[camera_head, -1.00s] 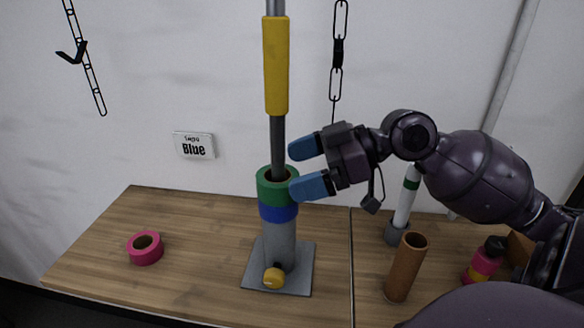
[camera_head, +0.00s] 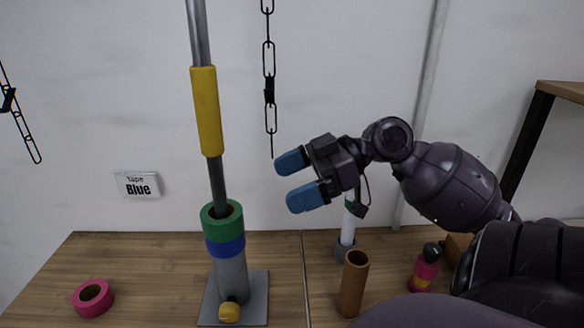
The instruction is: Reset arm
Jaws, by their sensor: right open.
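My right gripper (camera_head: 296,176) has blue fingertips and points left. It is open and empty, in the air to the right of the post and above the table. The grey post (camera_head: 231,279) stands on a square grey plate, with a blue tape ring (camera_head: 225,246) and a green tape ring (camera_head: 221,222) around its top. A metal rod with a yellow sleeve (camera_head: 207,110) rises from it. A pink tape roll (camera_head: 93,298) lies on the table at the left. My left gripper is not in view.
A brown tube (camera_head: 353,284), a white tube in a grey base (camera_head: 347,232) and a pink bottle (camera_head: 425,268) stand on the wooden table (camera_head: 150,262) at the right. A black chain (camera_head: 269,90) hangs behind.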

